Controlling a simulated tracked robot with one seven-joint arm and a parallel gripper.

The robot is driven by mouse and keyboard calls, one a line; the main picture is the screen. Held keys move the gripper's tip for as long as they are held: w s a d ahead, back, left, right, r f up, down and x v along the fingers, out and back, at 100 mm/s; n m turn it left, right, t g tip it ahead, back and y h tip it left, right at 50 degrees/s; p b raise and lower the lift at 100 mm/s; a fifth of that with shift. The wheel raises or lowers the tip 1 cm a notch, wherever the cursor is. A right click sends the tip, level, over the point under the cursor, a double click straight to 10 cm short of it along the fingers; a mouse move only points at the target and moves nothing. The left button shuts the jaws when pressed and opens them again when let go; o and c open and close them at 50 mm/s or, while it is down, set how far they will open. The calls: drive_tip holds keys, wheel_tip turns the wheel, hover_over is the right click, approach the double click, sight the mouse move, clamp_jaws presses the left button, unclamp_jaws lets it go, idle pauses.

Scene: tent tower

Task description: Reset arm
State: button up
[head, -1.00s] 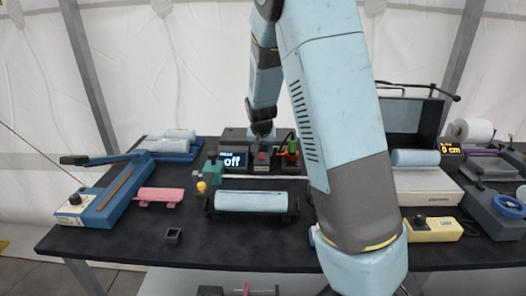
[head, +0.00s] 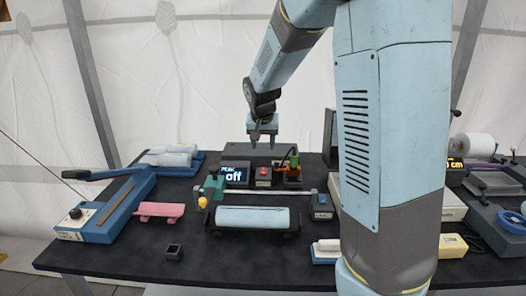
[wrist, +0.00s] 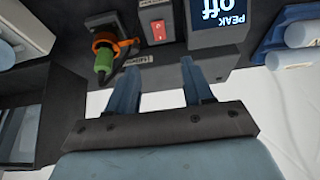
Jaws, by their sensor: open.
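My gripper (head: 263,138) hangs with its fingers pointing down above the back of the table, over a dark box with a red switch (head: 263,172). In the wrist view my gripper (wrist: 157,75) shows two blue fingers spread apart with nothing between them. The red switch (wrist: 158,27) lies beyond the fingertips in that view. My arm covers part of the right side of the table in the head view.
A display reading "off" (head: 235,175) and a green and orange tool (head: 293,167) stand beside the switch. A light roll (head: 252,217) lies in a dark holder in front. A blue sealer (head: 108,205) and a pink piece (head: 160,211) are at left. The table's front left (head: 120,250) is clear.

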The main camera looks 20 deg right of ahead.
drive_tip(key=shift+s+a+r, duration=0.1)
drive_tip(key=shift+s+r, duration=0.15)
drive_tip(key=shift+r, duration=0.3)
drive_tip(key=s+d+r+n, duration=0.1)
drive_tip(key=s+r, duration=0.3)
drive_tip(key=s, duration=1.2)
drive_tip(key=s+d+r+n+t+y, duration=0.1)
drive_tip(key=s+r, duration=0.4)
drive_tip(key=s, duration=1)
drive_tip(key=shift+s+n, duration=0.35)
drive_tip(key=shift+n, duration=0.45)
drive_tip(key=shift+c, duration=0.3)
